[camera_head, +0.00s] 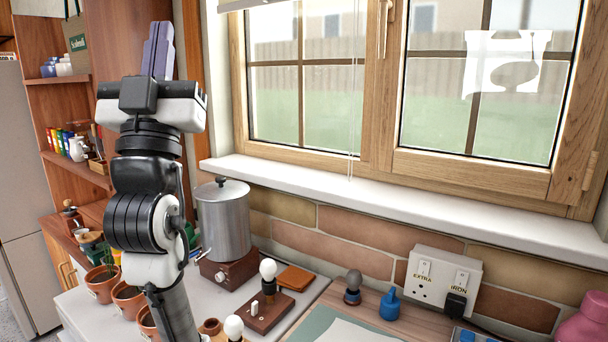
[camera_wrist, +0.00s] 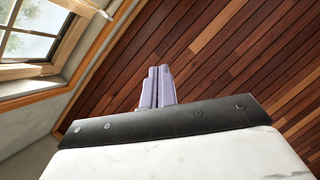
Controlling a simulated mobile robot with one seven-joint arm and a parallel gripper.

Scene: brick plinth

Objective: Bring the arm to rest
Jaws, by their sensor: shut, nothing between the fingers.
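My gripper (camera_head: 157,48) points upward at the upper left of the head view, with its pale purple fingers side by side. It stands in front of the shelf unit and to the left of the window. In the wrist view, the two fingers (camera_wrist: 158,87) are together and nothing is between them. Behind them the wrist view shows the wooden plank ceiling. My arm rises from the bottom of the head view and hides part of the shelves and counter.
A steel urn (camera_head: 224,220) stands just right of my arm. Potted plants (camera_head: 103,282) are at lower left, and a bulb on a wooden base (camera_head: 267,290) is on the counter. The window (camera_head: 400,90), sill (camera_head: 400,200) and socket panel (camera_head: 443,282) are to the right.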

